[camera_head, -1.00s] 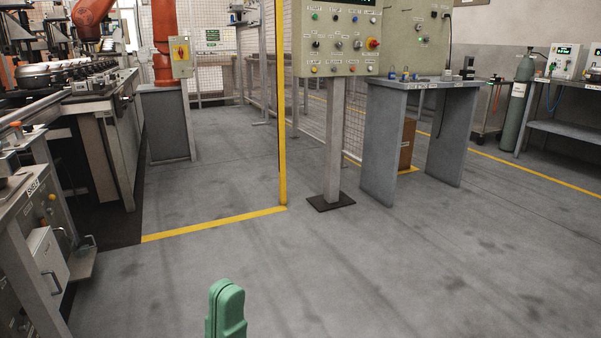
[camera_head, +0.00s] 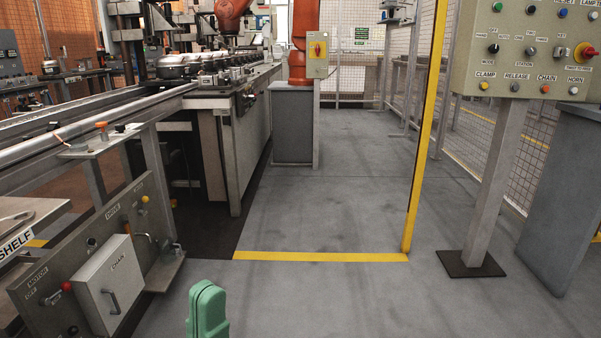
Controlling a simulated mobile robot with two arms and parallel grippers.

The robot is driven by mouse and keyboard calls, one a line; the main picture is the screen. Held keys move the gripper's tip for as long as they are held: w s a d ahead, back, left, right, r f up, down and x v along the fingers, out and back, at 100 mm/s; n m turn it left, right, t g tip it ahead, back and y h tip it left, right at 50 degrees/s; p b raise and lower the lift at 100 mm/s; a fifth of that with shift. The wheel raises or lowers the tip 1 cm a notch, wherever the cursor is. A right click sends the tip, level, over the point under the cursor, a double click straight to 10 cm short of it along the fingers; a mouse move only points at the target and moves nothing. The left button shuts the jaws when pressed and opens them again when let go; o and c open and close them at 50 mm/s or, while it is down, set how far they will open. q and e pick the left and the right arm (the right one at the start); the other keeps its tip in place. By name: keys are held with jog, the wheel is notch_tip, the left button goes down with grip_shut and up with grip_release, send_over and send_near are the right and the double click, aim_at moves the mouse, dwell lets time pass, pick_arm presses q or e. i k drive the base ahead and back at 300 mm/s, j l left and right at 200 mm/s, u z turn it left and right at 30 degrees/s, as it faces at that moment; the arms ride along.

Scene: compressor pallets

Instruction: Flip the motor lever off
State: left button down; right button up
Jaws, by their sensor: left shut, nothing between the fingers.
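The motor lever, a small lever with a red knob (camera_head: 66,287), sits on the sloped grey panel (camera_head: 137,205) at lower left. The word MOTOR and a small OFF label are beside it. The knob points to the right of the OFF label; its exact position is too small to tell. My left gripper (camera_head: 207,305), green, is at the bottom edge, shut and empty, to the right of the panel and apart from it. My right gripper is not in view.
A white CHAIN box (camera_head: 107,284) with a handle stands out from the panel beside the lever. A SHELF edge (camera_head: 17,243) is at far left. A button console (camera_head: 530,45) stands on a post at right, near a yellow post (camera_head: 424,130). The middle floor is clear.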

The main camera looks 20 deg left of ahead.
aim_at(66, 287)
jog(key=i+u, duration=0.6)
jog(key=u, duration=0.2)
jog(key=i+l+u, duration=0.15)
jog(key=i+u, duration=0.25)
jog(key=i+l+u, duration=0.15)
jog(key=u, duration=0.25)
jog(key=i+l+u, duration=0.2)
jog(key=i+l, duration=0.1)
jog(key=l, duration=0.05)
